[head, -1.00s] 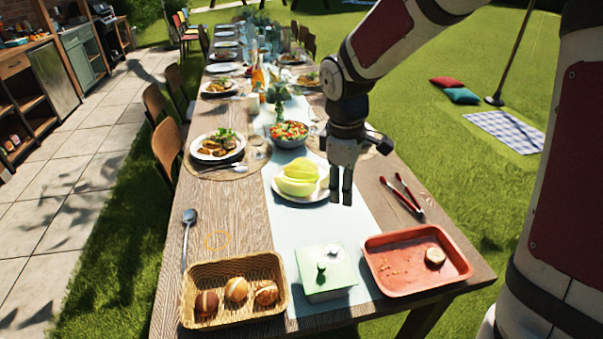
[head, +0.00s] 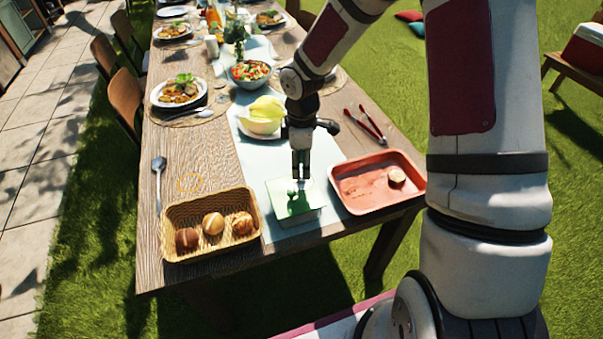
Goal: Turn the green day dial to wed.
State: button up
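A pale green box (head: 305,212) stands on the table runner near the front edge. A small green knob (head: 292,196) rises from its top, and a paler knob sits just behind it, now largely hidden by the fingers. Day markings are too small to read. My gripper (head: 301,174) points straight down over the back part of the box top, right behind the green knob. Its two fingers are close together. I cannot tell whether they touch the box or hold either knob.
A wicker basket of rolls (head: 172,249) stands left of the box and a red tray (head: 362,190) right of it. Red tongs (head: 366,125) and a spoon (head: 158,180) lie farther out.

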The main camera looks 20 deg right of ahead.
aim_at(302, 180)
jog(key=shift+f, duration=2.1)
grip_shut()
